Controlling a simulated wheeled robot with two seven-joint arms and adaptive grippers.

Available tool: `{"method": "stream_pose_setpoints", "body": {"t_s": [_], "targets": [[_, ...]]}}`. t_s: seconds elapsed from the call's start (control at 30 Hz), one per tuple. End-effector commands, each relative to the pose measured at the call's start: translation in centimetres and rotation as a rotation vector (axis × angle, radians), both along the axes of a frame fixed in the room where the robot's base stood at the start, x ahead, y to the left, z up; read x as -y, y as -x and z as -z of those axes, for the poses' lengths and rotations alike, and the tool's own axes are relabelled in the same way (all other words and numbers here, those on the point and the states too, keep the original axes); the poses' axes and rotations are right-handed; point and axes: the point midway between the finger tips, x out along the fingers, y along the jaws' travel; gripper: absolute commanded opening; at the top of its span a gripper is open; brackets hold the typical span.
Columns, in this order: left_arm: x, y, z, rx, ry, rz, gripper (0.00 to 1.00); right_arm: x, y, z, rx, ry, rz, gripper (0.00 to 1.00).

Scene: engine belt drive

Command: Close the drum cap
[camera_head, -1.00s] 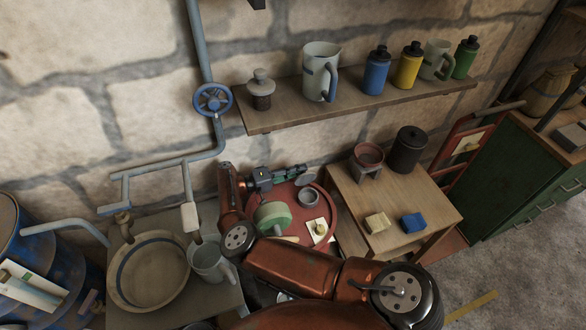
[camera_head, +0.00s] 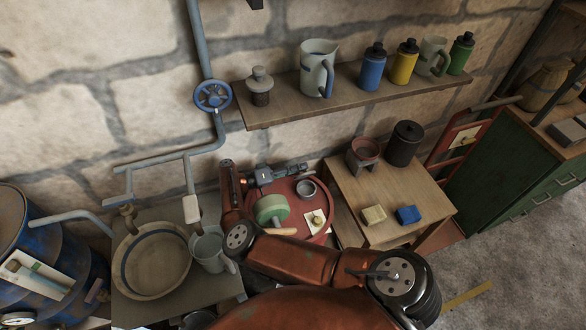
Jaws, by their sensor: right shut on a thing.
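The red drum (camera_head: 326,201) stands below the shelf, and its round top shows in the head view. My right gripper (camera_head: 298,172) reaches over the far edge of this top, its fingers pointing right. It is shut on a small dark part at the top's far edge, which looks like the drum cap. The fingers largely hide this part, and I cannot tell how far it is tilted. My left gripper is not in view.
On the drum top are a grey cup (camera_head: 306,190), a green round object (camera_head: 272,208) and a pale card (camera_head: 316,222). A wooden table (camera_head: 375,190) stands to the right, a basin (camera_head: 152,261) and jug (camera_head: 210,251) to the left. The shelf (camera_head: 350,100) hangs behind.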

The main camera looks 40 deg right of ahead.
Motion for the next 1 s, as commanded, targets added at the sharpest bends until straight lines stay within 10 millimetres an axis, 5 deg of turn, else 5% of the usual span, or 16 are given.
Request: {"method": "stream_pose_setpoints", "body": {"t_s": [0.07,0.1,0.3,0.67,1.0], "targets": [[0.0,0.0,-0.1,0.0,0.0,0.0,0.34,0.2,-0.3,-0.9,0.007,0.014,-0.002,0.0],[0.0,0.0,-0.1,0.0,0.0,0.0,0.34,0.2,-0.3,-0.9,0.007,0.014,-0.002,0.2],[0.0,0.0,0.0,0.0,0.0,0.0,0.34,0.1,-0.2,-0.6,0.004,0.009,-0.001,0.34],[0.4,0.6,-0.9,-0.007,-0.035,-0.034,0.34,-0.4,-0.3,-0.3,0.001,0.004,-0.002,0.35],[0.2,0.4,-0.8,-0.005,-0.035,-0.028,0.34,-5.1,-1.9,-0.4,0.002,0.006,-0.003,0.35]]}}
